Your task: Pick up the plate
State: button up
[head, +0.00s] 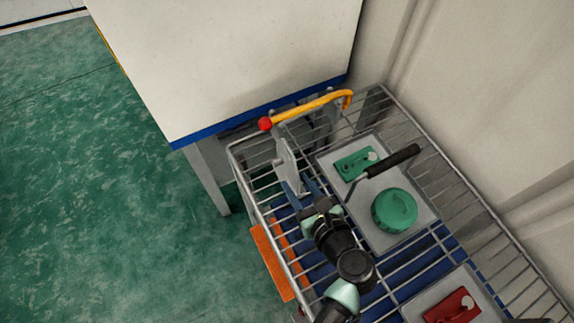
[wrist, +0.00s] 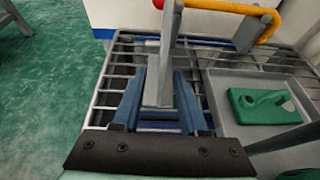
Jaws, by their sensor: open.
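No single part is plainly marked out as the plate. A flat green piece with a round hole (head: 352,166) lies in a grey tray, and it also shows at the right of the wrist view (wrist: 258,106). A similar red piece (head: 453,307) lies in a second tray. A narrow grey upright piece (head: 287,158) stands at the basket's far end. My gripper (head: 302,190) is open, low in the basket, left of the green piece. In the wrist view its blue fingers lie either side of the grey upright piece (wrist: 159,75); contact cannot be told.
A wire basket (head: 236,150) surrounds the parts. A yellow bar (head: 308,106) with a red ball (head: 265,124) crosses its far end. A green round part (head: 394,210) and a black-handled tool (head: 392,160) are at the grey tray (head: 385,243). A white cabinet (head: 230,60) stands beyond.

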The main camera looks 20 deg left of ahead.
aim_at(291, 175)
jog(key=x, duration=0.4)
jog(key=shift+w+a+f, duration=0.1)
jog(key=shift+a+f, duration=0.05)
jog(key=shift+f, duration=0.3)
grip_shut()
dwell(0.9)
jog(key=shift+w+r, duration=0.1)
jog(key=shift+r, duration=0.1)
